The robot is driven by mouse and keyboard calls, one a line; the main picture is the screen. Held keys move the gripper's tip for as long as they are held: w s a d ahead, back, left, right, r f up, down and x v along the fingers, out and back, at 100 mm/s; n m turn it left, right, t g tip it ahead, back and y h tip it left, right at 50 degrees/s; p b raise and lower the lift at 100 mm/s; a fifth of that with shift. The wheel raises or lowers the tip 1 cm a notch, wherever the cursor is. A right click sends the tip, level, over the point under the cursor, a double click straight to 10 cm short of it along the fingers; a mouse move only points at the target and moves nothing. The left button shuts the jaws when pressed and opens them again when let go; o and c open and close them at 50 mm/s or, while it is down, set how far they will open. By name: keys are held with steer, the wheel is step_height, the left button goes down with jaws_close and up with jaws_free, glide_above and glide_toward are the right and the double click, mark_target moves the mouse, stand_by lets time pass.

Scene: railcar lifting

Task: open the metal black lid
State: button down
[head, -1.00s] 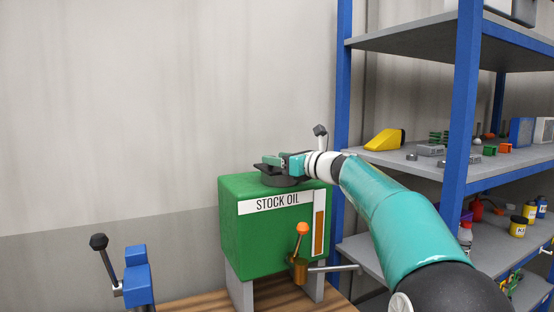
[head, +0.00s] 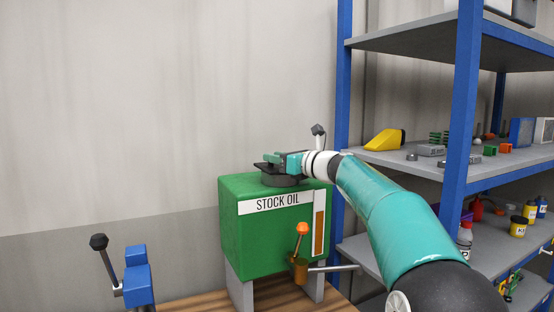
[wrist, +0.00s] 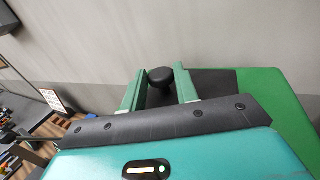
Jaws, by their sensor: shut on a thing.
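The green oil box (head: 262,240), labelled STOCK OIL, carries the black metal lid (head: 257,165) above a dark round neck (head: 283,181) on its top. In the wrist view the flat dark lid (wrist: 218,82) shows behind my fingers, with a round black knob (wrist: 160,73) between them. My gripper (head: 270,158) is at the lid from the right, shut on the knob; the wrist view shows its two green fingers (wrist: 160,82) on either side of it. My gripper covers part of the lid, and I cannot tell how far the lid is raised.
An orange-knobbed lever (head: 302,229) stands at the box's front. A blue fixture with a black-knobbed lever (head: 138,278) is at the lower left. A blue-framed shelf (head: 468,100) with several items stands close on the right.

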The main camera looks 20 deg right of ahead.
steer(key=d+r+m, duration=0.1)
steer(key=m, duration=0.1)
steer(key=d+r+m+t, duration=0.1)
steer(key=shift+r+m+t, duration=0.25)
steer(key=shift+m+t, duration=0.05)
steer(key=shift+m, duration=0.1)
steer(key=d+r+m, duration=0.1)
steer(key=m, duration=0.1)
steer(key=d+m+t, duration=0.1)
steer(key=m, duration=0.1)
steer(key=shift+d+r+h, duration=0.1)
steer(key=shift+r+h, duration=0.2)
steer(key=shift+r, duration=0.1)
steer(key=d+m, duration=0.1)
steer(key=m, duration=0.1)
steer(key=d+m+t+h, duration=0.1)
steer(key=m, duration=0.1)
steer(key=d+r+m+t+h, duration=0.1)
steer(key=m, duration=0.1)
steer(key=shift+d, duration=0.3)
steer(key=shift+d+f+m+t+h, duration=0.1)
steer(key=shift+d+m+t+h, duration=0.1)
steer(key=shift+d+m+h, duration=0.65)
steer(key=shift+d+f+m+t+h, duration=0.1)
steer(key=shift+d+m+t+h, duration=0.2)
steer(key=shift+m, duration=1)
steer(key=shift+d+f+m+t+h, duration=0.1)
steer(key=shift+d+m+h, duration=0.45)
steer(key=shift+m, duration=0.5)
steer(key=shift+d, duration=0.1)
